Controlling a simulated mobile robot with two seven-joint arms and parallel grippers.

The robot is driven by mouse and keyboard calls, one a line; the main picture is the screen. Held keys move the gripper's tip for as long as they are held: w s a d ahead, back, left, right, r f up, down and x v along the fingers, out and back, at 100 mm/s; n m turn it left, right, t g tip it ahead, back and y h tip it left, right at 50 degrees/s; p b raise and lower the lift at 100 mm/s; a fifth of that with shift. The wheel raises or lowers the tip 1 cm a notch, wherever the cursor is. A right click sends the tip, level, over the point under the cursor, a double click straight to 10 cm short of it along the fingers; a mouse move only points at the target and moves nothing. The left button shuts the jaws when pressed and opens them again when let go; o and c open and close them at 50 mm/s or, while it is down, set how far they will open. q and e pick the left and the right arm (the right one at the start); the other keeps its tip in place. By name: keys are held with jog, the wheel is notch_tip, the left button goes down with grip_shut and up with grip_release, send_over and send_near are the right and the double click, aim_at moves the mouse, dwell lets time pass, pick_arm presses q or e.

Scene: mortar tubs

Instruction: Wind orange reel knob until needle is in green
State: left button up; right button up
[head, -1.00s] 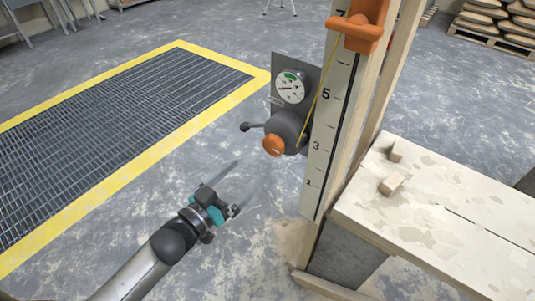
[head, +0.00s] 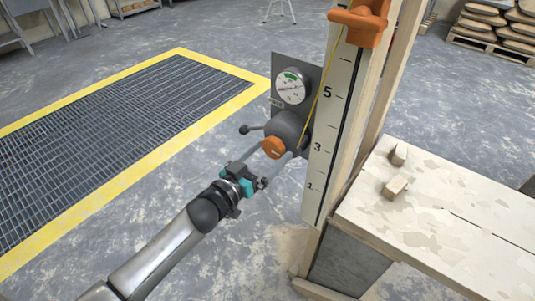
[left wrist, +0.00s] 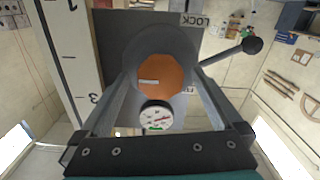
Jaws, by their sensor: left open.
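The orange knob (head: 273,147) sits on the front of a dark grey reel (head: 287,126) fixed to a grey plate on the post. My left gripper (head: 276,151) is open, its fingers reaching to the knob. In the left wrist view the knob (left wrist: 160,76) lies between the two fingers, with a gap visible on both sides. The round white gauge (head: 290,89) is above the reel, its green band at the top. Its needle points left, outside the green. The gauge also shows in the left wrist view (left wrist: 157,117). My right gripper is not in view.
A lever with a black ball end (head: 244,129) sticks out left of the reel; a LOCK label shows near it. A numbered scale board (head: 324,140) stands right of the reel, with an orange bracket (head: 358,25) above. A worn bench (head: 440,225) is at right.

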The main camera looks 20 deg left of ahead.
pick_arm(q)
jog(key=shift+c, duration=0.2)
jog(key=c, duration=1.3)
